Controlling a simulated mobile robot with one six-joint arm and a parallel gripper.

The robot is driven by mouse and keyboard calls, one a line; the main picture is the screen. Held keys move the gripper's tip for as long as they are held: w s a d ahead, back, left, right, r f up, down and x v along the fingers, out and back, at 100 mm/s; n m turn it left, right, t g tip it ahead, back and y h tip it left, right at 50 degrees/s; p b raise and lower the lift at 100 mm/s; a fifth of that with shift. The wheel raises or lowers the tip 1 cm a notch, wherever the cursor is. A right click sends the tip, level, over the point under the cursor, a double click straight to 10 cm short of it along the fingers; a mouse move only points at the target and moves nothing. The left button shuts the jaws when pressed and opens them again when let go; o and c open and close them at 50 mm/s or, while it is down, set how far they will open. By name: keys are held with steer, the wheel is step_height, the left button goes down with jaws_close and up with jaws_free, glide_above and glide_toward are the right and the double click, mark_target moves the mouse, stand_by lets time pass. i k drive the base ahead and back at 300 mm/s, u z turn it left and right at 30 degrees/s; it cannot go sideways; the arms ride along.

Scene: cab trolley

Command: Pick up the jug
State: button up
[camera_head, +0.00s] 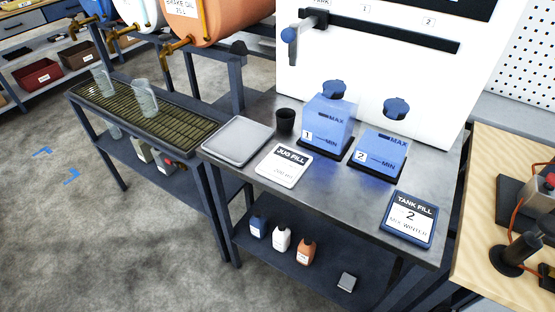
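Two clear, see-through vessels that look like jugs stand upright on a slatted drip tray (187,133) at the left. The nearer jug (146,99) is near the middle of the tray, below the taps. The farther jug (103,83) is toward the tray's far left end. Both look empty, and I cannot make out their handles. I cannot tell which one is meant. My gripper is not in view.
Drums with brass taps (180,47) overhang the tray. A steel table (336,200) to the right holds a grey square pad (238,140), a black cup (285,121), a "JUG FILL" card (283,166), two blue tanks and a "TANK FILL" sign (409,219). The left floor is open.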

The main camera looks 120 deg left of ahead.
mark_target(102, 75)
steer(key=u, duration=0.2)
steer(key=k, duration=0.5)
steer(key=u, duration=0.9)
steer(key=k, duration=0.8)
steer(key=u, duration=1.05)
steer(key=i, duration=0.9)
steer(key=u, duration=0.85)
steer(key=i, duration=0.5)
steer(key=u, duration=0.3)
steer(key=k, duration=0.45)
steer(key=u, duration=0.05)
